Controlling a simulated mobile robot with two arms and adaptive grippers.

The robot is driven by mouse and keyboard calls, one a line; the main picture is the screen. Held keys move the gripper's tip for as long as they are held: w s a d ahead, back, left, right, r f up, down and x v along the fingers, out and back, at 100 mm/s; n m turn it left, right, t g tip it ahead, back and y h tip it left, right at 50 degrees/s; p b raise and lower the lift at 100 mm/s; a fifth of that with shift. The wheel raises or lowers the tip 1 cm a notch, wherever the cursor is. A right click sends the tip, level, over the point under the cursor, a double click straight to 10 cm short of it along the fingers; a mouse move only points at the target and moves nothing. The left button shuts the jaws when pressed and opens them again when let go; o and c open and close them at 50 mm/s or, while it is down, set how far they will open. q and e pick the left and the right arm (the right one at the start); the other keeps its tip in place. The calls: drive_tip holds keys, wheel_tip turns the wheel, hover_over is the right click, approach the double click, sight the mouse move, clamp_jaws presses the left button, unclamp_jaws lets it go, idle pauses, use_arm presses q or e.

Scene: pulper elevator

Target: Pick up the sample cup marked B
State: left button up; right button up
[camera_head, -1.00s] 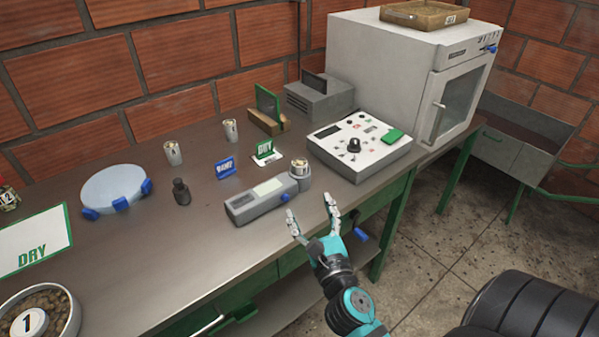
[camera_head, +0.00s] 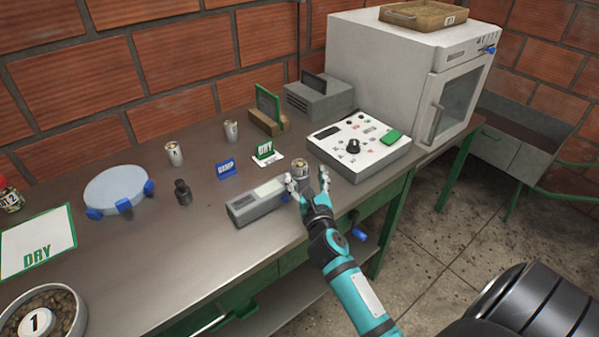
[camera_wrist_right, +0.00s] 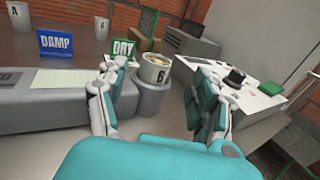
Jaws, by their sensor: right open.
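The sample cup marked B (camera_wrist_right: 155,72) is a metal cup with a pale filling. It stands upright on the round end of the grey meter (camera_head: 258,203), and its top also shows in the head view (camera_head: 300,169). My right gripper (camera_head: 308,182) is open at the meter's right end. In the right wrist view its fingers (camera_wrist_right: 160,95) stand to the left and right of the cup, which shows between and beyond them. I cannot tell whether either finger touches it. My left gripper is not in view.
Two other cups stand farther back, the cup marked A (camera_head: 174,153) and another cup (camera_head: 231,131). A DAMP sign (camera_head: 226,168) and a DRY sign (camera_head: 265,152) stand behind the meter. A control box (camera_head: 375,160) is close on the right, with a dark bottle (camera_head: 182,192) left.

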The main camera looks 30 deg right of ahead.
sight(301, 170)
drive_tip(key=x, duration=0.4)
drive_tip(key=shift+w+a+f, duration=0.1)
drive_tip(key=shift+w+f, duration=0.1)
drive_tip(key=shift+w, duration=0.25)
drive_tip(key=c, duration=1.3)
